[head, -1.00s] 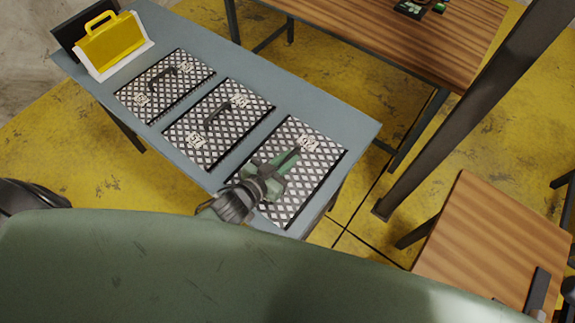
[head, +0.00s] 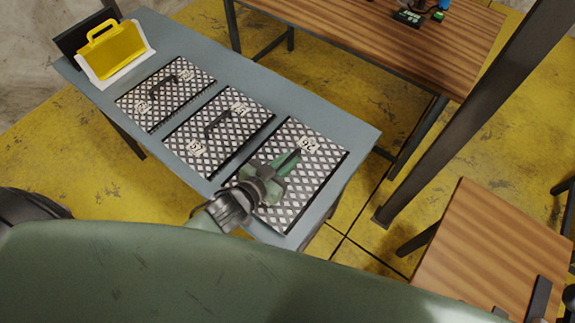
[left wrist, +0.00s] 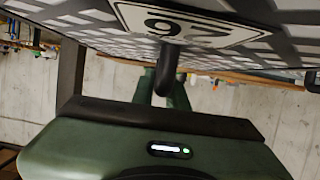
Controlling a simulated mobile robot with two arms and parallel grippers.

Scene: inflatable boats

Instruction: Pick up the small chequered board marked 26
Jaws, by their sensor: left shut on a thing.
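The chequered black-and-white board marked 26 (head: 322,170) lies at the near right end of the grey-blue table. The fingers hide most of the handle in the head view. I cannot tell whether the board is clear of the table. My right gripper is not in view.
Two similar chequered boards with dark handles, a middle one (head: 232,140) and a far one (head: 180,100), lie on the grey-blue table (head: 330,112). A yellow handled case (head: 116,52) stands at its far end. A dark post (head: 450,120) and wooden tables (head: 400,50) are to the right.

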